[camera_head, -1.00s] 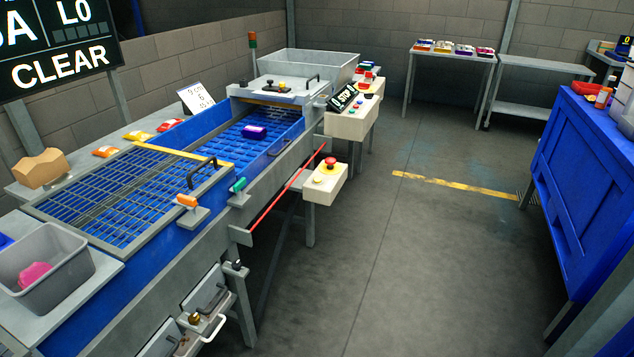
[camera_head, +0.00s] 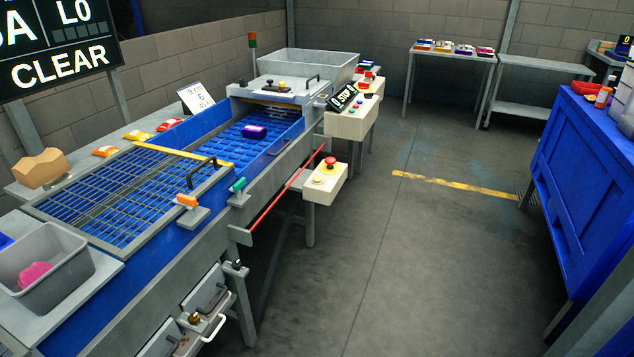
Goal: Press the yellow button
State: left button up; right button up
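A small yellow button (camera_head: 319,181) sits on the front of a cream control box (camera_head: 325,192) at the right side of the conveyor. A red mushroom button (camera_head: 331,162) sits just behind it on the same box. Neither of my grippers is in view, and nothing covers the yellow button.
The conveyor (camera_head: 215,225) with a blue belt and a mesh guard runs along the left. A larger cream control panel (camera_head: 350,123) with a STOP display stands further back. A blue cabinet (camera_head: 580,170) stands at right. The floor (camera_head: 400,270) between is clear.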

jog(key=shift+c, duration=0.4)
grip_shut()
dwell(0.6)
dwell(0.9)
